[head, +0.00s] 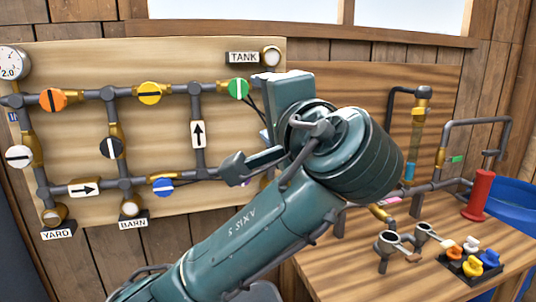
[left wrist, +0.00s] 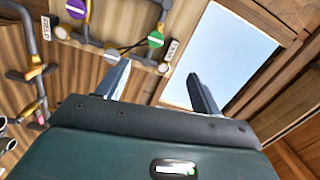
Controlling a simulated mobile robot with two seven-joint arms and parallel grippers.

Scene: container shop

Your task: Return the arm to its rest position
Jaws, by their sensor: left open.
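My left arm crosses the middle of the head view from the lower left. Its gripper (head: 266,105) is up in front of the right part of the valve board (head: 70,130), beside the green valve (head: 238,88). In the left wrist view the two fingers of the gripper (left wrist: 157,70) stand wide apart with nothing between them. The green valve also shows in the left wrist view (left wrist: 155,40), beyond the fingers, with a purple valve (left wrist: 76,8) to its left. My arm hides part of the board. My right gripper is not in view.
The board carries pipes, more coloured valves, a gauge (head: 10,62) and a TANK sign (head: 243,58). To the right is a wooden bench (head: 440,285) with metal cups, a red cylinder (head: 479,195) and a black tray of coloured knobs (head: 468,266). A blue tub (head: 515,203) stands behind.

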